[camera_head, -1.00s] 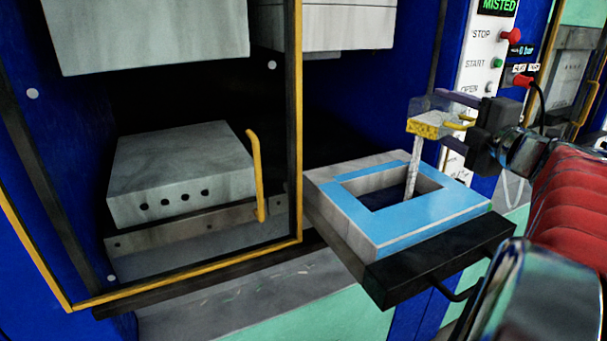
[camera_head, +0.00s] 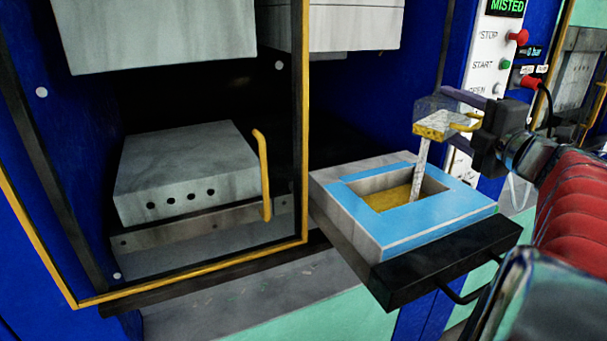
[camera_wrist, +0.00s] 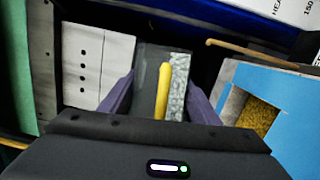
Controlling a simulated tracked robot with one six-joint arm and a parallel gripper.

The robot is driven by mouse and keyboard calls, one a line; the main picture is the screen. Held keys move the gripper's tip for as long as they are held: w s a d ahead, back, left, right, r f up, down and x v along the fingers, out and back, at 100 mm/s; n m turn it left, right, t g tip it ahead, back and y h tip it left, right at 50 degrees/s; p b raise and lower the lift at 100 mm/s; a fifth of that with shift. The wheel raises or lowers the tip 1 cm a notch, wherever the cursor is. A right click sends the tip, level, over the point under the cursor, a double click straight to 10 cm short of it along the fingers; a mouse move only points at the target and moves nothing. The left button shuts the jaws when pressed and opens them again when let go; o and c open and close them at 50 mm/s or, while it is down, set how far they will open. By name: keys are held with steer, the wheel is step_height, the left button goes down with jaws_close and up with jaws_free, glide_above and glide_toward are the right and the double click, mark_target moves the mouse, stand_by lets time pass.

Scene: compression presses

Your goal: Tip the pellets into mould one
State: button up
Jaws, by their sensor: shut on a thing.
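My gripper (camera_head: 466,123) is shut on a clear cup with a yellow handle (camera_head: 464,124). The cup (camera_head: 432,123) is tilted above the mould, and a pale stream of pellets (camera_head: 421,168) falls from it into the cavity. The mould (camera_head: 440,228) is a grey block with a blue top face and a rectangular cavity. Yellow pellets (camera_head: 392,197) cover the cavity floor. In the wrist view the cup's yellow handle (camera_wrist: 163,92) sits between my fingers, and the mould (camera_wrist: 291,112) with yellow pellets in it shows at the right.
The mould sits on a pulled-out tray with a black front (camera_head: 450,264). To its left is an open press with a grey lower block (camera_head: 185,172) and a yellow-edged door frame (camera_head: 300,120). A control panel (camera_head: 490,62) reading MISTED stands behind my gripper.

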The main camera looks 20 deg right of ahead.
steer(key=shift+s+a+r+n+t+y+p, duration=0.15)
steer(key=shift+a+r+n+t+p, duration=0.25)
steer(key=shift+n, duration=0.45)
steer(key=shift+s+a+r+n+t+y+p, duration=0.15)
steer(key=shift+a+r+n+t+p, duration=0.25)
steer(key=shift+n, duration=0.45)
stand_by(1.2)
steer(key=m, duration=0.1)
steer(key=d+f+m+g, duration=0.1)
steer(key=m, duration=0.1)
steer(key=shift+w+d+f, duration=0.15)
steer(key=shift+w+d, duration=0.05)
steer(key=shift+w, duration=0.05)
steer(key=shift+d+f+m+g, duration=0.2)
steer(key=shift+m+g, duration=0.1)
steer(key=shift+m, duration=0.1)
steer(key=shift+w+f, duration=0.1)
steer(key=shift+f, duration=0.05)
